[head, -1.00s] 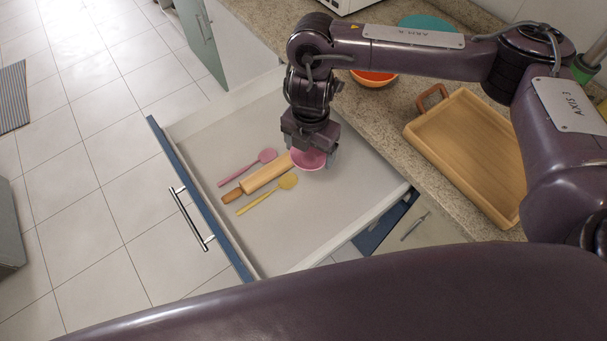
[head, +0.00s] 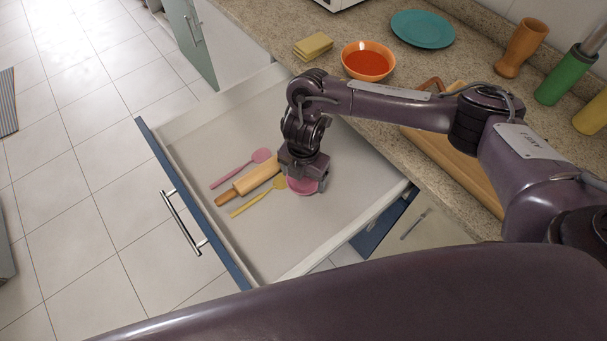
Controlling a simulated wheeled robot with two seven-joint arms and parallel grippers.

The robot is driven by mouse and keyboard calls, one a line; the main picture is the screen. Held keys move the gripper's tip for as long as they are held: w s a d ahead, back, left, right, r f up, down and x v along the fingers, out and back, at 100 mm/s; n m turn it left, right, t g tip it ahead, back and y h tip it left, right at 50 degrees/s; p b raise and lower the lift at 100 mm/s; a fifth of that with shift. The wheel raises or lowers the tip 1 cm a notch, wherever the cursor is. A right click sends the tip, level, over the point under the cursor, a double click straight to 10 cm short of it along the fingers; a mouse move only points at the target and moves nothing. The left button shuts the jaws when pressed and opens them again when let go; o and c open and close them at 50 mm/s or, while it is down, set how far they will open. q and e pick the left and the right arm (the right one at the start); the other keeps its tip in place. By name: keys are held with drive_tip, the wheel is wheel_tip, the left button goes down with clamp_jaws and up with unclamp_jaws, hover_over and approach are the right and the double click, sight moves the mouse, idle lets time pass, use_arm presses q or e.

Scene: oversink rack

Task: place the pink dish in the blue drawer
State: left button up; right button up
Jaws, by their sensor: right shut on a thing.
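The blue-fronted drawer (head: 226,257) is pulled open, with a pale interior. The pink dish (head: 302,187) is inside the drawer's outline, near its right side, beside the rolling pin and spoons. My right gripper (head: 304,179) is over the dish and shut on it, hiding much of it. I cannot tell whether the dish touches the drawer floor. My left gripper is not in view; a dark arm link of mine crosses the bottom of the picture.
In the drawer lie a rolling pin (head: 248,183), a pink spoon (head: 240,169) and a yellow spoon (head: 259,196). The counter holds an orange bowl (head: 368,61), sponges (head: 313,46), a teal plate (head: 423,28) and a wooden tray (head: 455,168).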

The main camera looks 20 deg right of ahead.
drive_tip(key=shift+f, duration=0.2)
drive_tip(key=o, duration=0.7)
drive_tip(key=shift+r, duration=0.1)
